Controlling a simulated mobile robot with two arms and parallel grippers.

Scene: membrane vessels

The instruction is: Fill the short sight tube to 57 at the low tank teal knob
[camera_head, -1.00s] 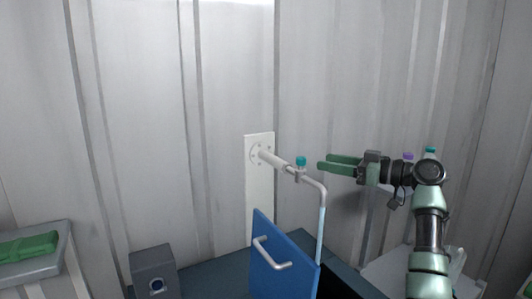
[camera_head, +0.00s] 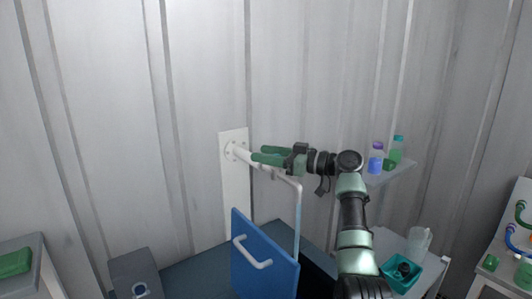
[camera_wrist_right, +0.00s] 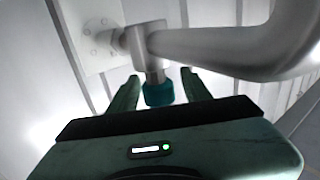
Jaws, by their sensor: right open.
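A white pipe (camera_head: 288,180) comes out of a wall plate (camera_head: 233,190) and bends down into a pale blue vertical length (camera_head: 297,225). The teal knob (camera_wrist_right: 158,92) sits on the pipe's valve in the right wrist view; in the head view my gripper hides it. My right gripper (camera_head: 258,153) is open at the valve. In the right wrist view its fingers stand on either side of the knob, with slight gaps visible. I cannot make out a scale or a level reading. My left gripper is not in view.
A blue panel with a white handle (camera_head: 252,252) stands below the pipe. A grey box (camera_head: 135,272) is to its left. A shelf (camera_head: 392,175) at right holds purple-capped (camera_head: 376,158) and teal-capped (camera_head: 396,150) bottles. A teal tray (camera_head: 412,278) lies lower right.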

